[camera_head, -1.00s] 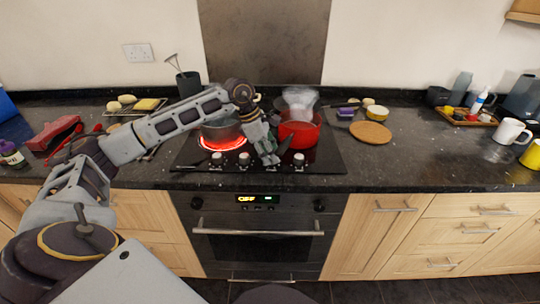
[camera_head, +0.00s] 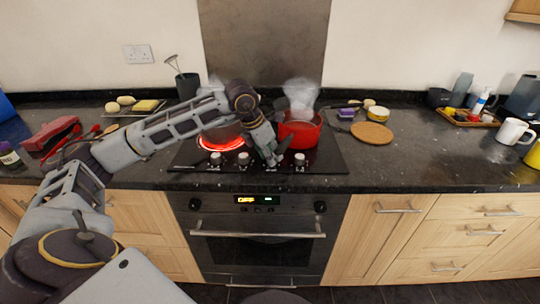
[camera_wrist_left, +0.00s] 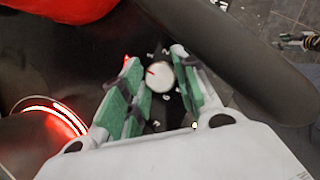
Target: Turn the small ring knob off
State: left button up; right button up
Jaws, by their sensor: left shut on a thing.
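The black hob (camera_head: 330,163) has a row of small pale knobs along its front edge. Knobs show at the left (camera_head: 215,159), beside it (camera_head: 243,159), and at the right (camera_head: 300,159). My left gripper (camera_head: 273,159) covers the spot between the last two. In the left wrist view, my left gripper (camera_wrist_left: 155,88) has its green-padded fingers on either side of a round white knob (camera_wrist_left: 159,77) with a red mark. It is shut on this knob. The glowing red ring (camera_head: 222,145) lies under a dark pan, partly hidden by my arm. My right gripper is not recognisable.
A steaming red pot (camera_head: 300,132) stands just right of my left gripper. The oven handle (camera_head: 258,235) crosses the front below. A round cork mat (camera_head: 372,133) lies to the right, and a red case (camera_head: 52,133) lies far left. The right front counter is clear.

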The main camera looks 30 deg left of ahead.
pick_arm(q)
jog(key=shift+n+y, duration=0.4)
jog(key=shift+n, duration=0.7)
pick_arm(e)
jog(key=shift+w+a+r, duration=0.4)
jog(key=shift+a+r, duration=0.05)
jog(key=shift+r, duration=0.3)
jog(key=shift+w+r, duration=0.15)
pick_arm(q)
jog(key=o, duration=0.7)
jog(key=shift+v, duration=0.8)
jog(key=v, duration=1)
jog(key=shift+s+r, duration=0.1)
jog(key=shift+s, duration=0.05)
